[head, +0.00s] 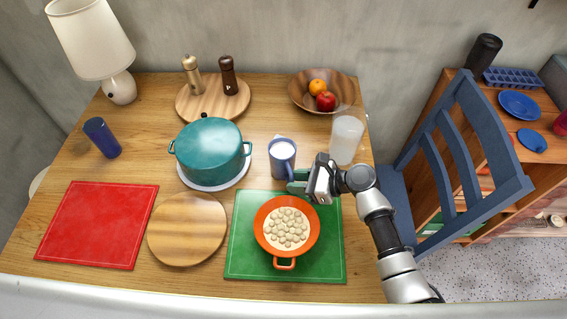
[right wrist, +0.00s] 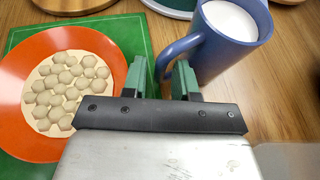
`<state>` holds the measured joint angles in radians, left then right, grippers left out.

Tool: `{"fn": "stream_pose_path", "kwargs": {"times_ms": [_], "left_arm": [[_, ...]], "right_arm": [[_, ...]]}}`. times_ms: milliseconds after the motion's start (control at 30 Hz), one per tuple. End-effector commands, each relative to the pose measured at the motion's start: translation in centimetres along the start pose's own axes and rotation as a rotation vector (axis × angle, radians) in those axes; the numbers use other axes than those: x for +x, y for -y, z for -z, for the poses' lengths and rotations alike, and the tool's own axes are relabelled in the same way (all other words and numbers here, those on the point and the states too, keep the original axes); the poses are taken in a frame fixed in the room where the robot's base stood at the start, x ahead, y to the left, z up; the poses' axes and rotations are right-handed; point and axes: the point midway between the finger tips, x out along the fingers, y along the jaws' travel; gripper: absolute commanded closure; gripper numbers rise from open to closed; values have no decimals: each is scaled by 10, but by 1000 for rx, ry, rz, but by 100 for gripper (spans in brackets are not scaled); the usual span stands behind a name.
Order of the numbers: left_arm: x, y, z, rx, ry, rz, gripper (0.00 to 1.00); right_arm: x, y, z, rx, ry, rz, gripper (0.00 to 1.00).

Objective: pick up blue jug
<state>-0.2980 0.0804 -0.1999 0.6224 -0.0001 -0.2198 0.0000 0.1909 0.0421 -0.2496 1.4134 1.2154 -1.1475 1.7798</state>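The blue jug (head: 281,160) stands upright on the wooden table, with white content inside. It also shows in the right wrist view (right wrist: 232,45), its handle pointing toward my gripper. My right gripper (head: 298,181) is at the jug's lower front right side. In the right wrist view its green fingers (right wrist: 161,80) are apart, and the jug's handle appears to lie between them. I cannot tell whether either finger touches the handle. My left gripper is not in view.
An orange pan (head: 286,230) of pale round pieces sits on the green mat (head: 245,262), close to my right gripper. A teal pot (head: 210,150) stands left of the jug, a clear pitcher (head: 346,140) to its right. A blue chair (head: 455,165) is beside the table.

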Motion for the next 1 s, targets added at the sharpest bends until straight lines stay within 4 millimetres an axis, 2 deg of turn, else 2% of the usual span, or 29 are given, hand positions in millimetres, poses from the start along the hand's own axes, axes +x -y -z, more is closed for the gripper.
{"fn": "stream_pose_path", "kwargs": {"times_ms": [33, 167, 200, 767, 1000], "left_arm": [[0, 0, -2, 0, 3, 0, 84], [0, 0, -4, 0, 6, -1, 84], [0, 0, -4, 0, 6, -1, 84], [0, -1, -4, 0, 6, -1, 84], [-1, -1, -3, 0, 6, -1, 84]], "right_arm": [[0, 0, 0, 0, 0, 0, 79], [0, 0, 0, 0, 0, 0, 99], [0, 0, 0, 0, 0, 0, 100], [-1, 1, -2, -2, 3, 1, 100], [-4, 1, -9, -3, 4, 1, 100]]}}
